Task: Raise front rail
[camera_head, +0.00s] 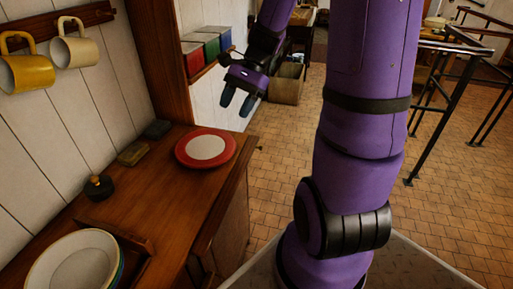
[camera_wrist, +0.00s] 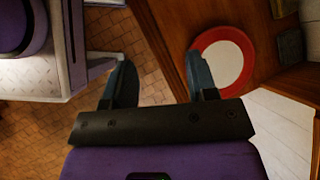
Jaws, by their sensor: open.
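My gripper (camera_head: 238,101) is open and empty, pointing down above the floor just beyond the far end of the wooden counter (camera_head: 190,190). In the wrist view its two blue-grey fingers stand apart with nothing between them (camera_wrist: 160,78). I see no part clearly recognisable as the front rail. The counter's front edge runs beside my arm, and no raised rail shows along it. A low wooden strip (camera_head: 128,239) borders the plates at lower left. Black metal railings (camera_head: 440,110) stand at the right, away from my gripper.
A red plate with a pale centre (camera_head: 190,162) lies near the counter's far end. Stacked plates (camera_head: 75,268), a dark round-knobbed item (camera_head: 98,188) and hanging mugs (camera_head: 75,50) are at left. Coloured boxes (camera_head: 212,40) sit on a shelf near my gripper. Tiled floor (camera_head: 275,150) is clear.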

